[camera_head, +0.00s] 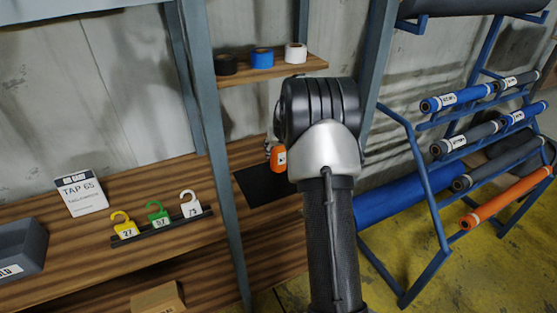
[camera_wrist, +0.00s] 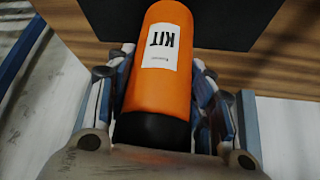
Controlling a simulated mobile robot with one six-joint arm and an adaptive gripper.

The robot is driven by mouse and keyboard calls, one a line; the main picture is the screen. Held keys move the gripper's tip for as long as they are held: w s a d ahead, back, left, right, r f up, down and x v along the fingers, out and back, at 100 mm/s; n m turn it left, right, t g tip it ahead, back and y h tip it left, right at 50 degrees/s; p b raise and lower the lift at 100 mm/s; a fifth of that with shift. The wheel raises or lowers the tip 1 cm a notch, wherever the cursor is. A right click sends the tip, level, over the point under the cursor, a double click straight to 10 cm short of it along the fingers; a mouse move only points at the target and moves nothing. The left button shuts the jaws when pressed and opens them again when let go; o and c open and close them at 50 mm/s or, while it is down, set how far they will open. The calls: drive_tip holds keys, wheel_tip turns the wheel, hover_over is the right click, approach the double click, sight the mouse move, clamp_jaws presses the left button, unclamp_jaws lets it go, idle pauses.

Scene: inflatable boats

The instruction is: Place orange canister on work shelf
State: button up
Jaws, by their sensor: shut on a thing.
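The orange canister (camera_wrist: 155,95) has a white label reading KIT and a black end. In the wrist view my gripper (camera_wrist: 165,90) is shut on it, with blue-sided fingers on both sides. In the head view only a small part of the canister (camera_head: 278,157) shows, left of my arm, which hides most of the gripper. The wooden work shelf (camera_head: 170,185) carries a black mat (camera_head: 262,186), and the canister appears over or near that mat's back edge. I cannot tell whether the canister touches the surface.
Yellow, green and white numbered tags (camera_head: 158,214) stand in a black strip on the shelf. A TAP 65 card (camera_head: 80,193) and a grey bin (camera_head: 20,250) are farther left. Tape rolls (camera_head: 262,58) sit on an upper shelf. Blue posts (camera_head: 215,140) and a roll rack (camera_head: 425,180) flank my arm.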

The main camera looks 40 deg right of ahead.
sight(278, 157)
wheel_tip(278, 157, down, 4)
drive_tip(key=shift+f+b, duration=0.1)
drive_tip(key=shift+b, duration=0.3)
drive_tip(key=shift+f, duration=0.15)
drive_tip(key=o, duration=1.2)
drive_tip(key=shift+r, duration=0.2)
drive_tip(key=p+v, duration=0.2)
drive_tip(key=v, duration=1)
drive_tip(key=shift+f, duration=0.15)
